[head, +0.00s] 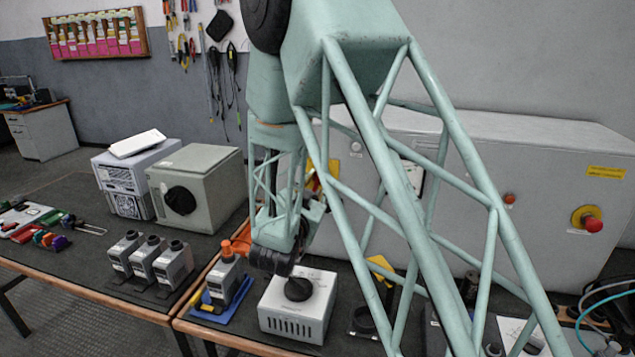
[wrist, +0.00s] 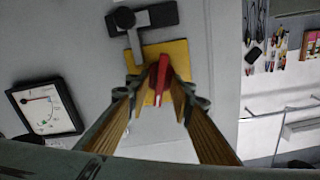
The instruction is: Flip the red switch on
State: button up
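The red switch (wrist: 159,78) is a red lever on a yellow plate (wrist: 178,52) fixed to a grey cabinet front. In the wrist view the lever stands nearly upright, tilted slightly. My gripper (wrist: 160,88) is open, with one finger on each side of the lever. I cannot tell whether either finger touches it. In the head view, part of the yellow plate (head: 333,168) shows behind my arm, which hides most of the switch and my fingertips.
A black and grey latch-like part (wrist: 125,18) sits just above the yellow plate. A dial meter (wrist: 46,108) is to its left. On the cabinet (head: 545,165) is a red emergency button (head: 592,223). A white box with a black knob (head: 298,310) and several grey devices stand on the bench below.

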grip_shut()
jog(key=shift+m, duration=0.4)
jog(key=shift+d+f+m, duration=0.1)
jog(key=shift+m, duration=2.2)
grip_release()
